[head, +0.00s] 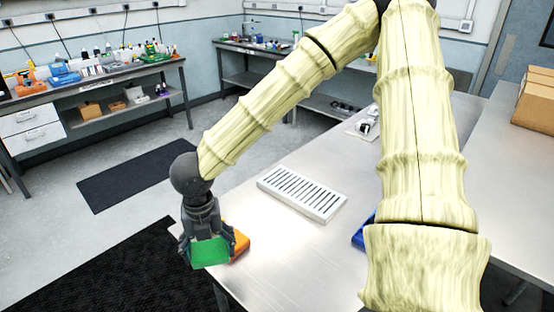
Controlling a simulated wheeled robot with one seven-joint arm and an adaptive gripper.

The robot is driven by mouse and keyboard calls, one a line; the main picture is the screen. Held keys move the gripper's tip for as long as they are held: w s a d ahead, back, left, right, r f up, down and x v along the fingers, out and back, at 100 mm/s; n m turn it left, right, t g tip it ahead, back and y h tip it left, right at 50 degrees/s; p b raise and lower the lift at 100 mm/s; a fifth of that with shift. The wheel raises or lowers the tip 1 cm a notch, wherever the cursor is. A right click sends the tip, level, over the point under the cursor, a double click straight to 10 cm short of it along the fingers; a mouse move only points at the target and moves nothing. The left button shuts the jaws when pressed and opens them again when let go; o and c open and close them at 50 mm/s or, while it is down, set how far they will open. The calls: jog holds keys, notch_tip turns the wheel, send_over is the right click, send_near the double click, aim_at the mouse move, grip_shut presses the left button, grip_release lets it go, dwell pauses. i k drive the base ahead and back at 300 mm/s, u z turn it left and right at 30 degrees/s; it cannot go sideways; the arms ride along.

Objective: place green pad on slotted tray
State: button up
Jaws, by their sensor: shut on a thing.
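The green pad (210,252) is in my gripper (207,243), at the lower left of the head view. The gripper points down and is shut on the pad, with its fingers at the pad's two sides. The pad shows over the left edge of the metal table, in front of an orange object. I cannot tell its exact height. The white slotted tray (328,211) lies flat on the table, to the right of and behind the gripper. Its dark slots are empty and its top is clear.
The orange object (242,243) sits at the table's left edge, partly hidden by the gripper and pad. A blue object (360,236) is partly hidden behind my arm. The metal table (290,265) is bare between them. Small items (364,128) lie farther back.

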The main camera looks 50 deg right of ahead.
aim_at(300, 188)
jog(key=i, duration=1.15)
jog(key=z, duration=1.85)
